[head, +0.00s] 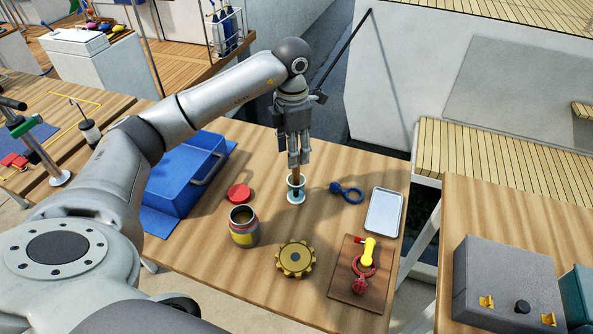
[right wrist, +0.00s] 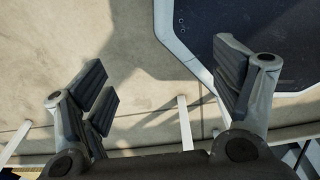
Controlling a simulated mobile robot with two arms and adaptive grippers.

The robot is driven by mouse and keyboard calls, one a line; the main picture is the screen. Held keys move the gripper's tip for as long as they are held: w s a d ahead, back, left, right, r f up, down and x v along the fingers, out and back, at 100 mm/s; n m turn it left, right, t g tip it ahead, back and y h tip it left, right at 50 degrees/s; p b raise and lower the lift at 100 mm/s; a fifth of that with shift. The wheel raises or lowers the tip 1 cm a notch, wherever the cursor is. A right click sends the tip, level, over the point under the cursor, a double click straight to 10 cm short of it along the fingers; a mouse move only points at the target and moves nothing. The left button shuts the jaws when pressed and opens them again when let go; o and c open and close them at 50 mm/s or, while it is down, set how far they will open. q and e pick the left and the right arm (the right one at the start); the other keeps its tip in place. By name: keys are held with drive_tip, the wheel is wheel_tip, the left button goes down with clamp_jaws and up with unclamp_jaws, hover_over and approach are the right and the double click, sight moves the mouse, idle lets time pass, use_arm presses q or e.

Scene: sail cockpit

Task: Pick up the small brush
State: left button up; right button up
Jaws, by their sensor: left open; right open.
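The small brush (head: 296,176) appears to be the thin brown handle standing upright in a small pale green and white holder (head: 296,196) on the wooden table. Its lower end is hidden in the holder. My left gripper (head: 298,163) points down right above the holder, with its fingers apart on either side of the handle's top. I cannot tell whether they touch it. My right gripper (right wrist: 168,92) shows only in the right wrist view, open and empty.
On the table (head: 200,255) stand a blue toolbox (head: 183,172), an open tin (head: 243,228), a red lid (head: 239,193), a brass gear (head: 295,259), a blue shackle-like item (head: 347,193), a metal tray (head: 384,211) and a board with red and yellow parts (head: 345,291).

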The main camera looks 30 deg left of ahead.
sight(296, 185)
use_arm(q)
drive_tip(key=shift+f, duration=0.35)
drive_tip(key=shift+w+d+f, duration=0.1)
drive_tip(key=shift+w+f, duration=0.05)
drive_tip(key=shift+f, duration=0.2)
drive_tip(key=f+p, duration=0.1)
drive_tip(key=f, duration=0.2)
drive_tip(key=shift+w+d+f+p, duration=0.1)
drive_tip(key=shift+d+f+p, duration=0.1)
drive_tip(key=shift+f+p, duration=0.15)
drive_tip(key=shift+f, duration=0.5)
use_arm(e)
drive_tip(key=shift+w+r, duration=0.3)
drive_tip(key=shift+r, duration=0.2)
drive_tip(key=shift+w+r, duration=0.25)
drive_tip(key=shift+r, duration=0.25)
use_arm(q)
clamp_jaws()
use_arm(e)
drive_tip(key=shift+s, duration=0.4)
